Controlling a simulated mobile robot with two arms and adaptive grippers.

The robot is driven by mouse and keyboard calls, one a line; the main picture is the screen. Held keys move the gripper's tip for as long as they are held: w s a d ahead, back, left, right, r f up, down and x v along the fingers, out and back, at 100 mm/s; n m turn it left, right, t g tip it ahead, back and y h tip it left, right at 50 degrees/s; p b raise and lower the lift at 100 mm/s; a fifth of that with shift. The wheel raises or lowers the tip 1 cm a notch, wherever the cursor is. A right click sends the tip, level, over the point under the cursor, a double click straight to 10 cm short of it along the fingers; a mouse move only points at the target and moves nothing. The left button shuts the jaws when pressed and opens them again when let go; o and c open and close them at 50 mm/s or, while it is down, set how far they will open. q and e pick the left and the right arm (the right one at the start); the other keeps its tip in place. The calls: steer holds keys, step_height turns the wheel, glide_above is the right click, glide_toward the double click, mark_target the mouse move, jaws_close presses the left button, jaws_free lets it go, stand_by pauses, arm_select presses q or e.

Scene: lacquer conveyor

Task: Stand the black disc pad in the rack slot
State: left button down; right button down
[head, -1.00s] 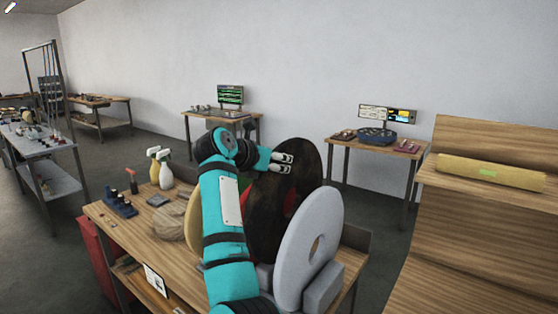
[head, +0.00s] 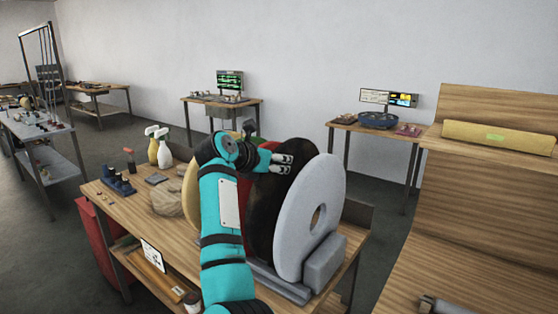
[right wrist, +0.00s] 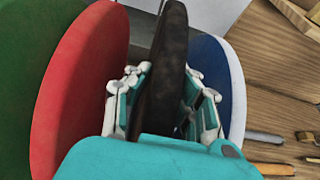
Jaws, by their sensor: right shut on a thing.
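The black disc pad (head: 266,205) stands about upright between a red pad (head: 247,185) and a pale grey pad (head: 305,225). My right gripper (head: 284,164) is shut on its upper part. In the right wrist view the black pad (right wrist: 166,70) runs between the two fingers, with the red pad (right wrist: 82,90) to the left and the white-and-blue pad (right wrist: 222,85) to the right. The grey rack (head: 285,286) shows low at the front. The black pad's lower edge and its slot are hidden, so I cannot tell whether it is seated. My left gripper is out of view.
A green pad (right wrist: 25,60) stands beyond the red one. A wooden shelf unit (head: 470,215) with a yellow roll (head: 498,136) is at right.

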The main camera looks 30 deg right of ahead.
steer(key=shift+f, duration=0.3)
steer(key=c, duration=1.1)
jaws_free()
step_height(320, 180, up, 10)
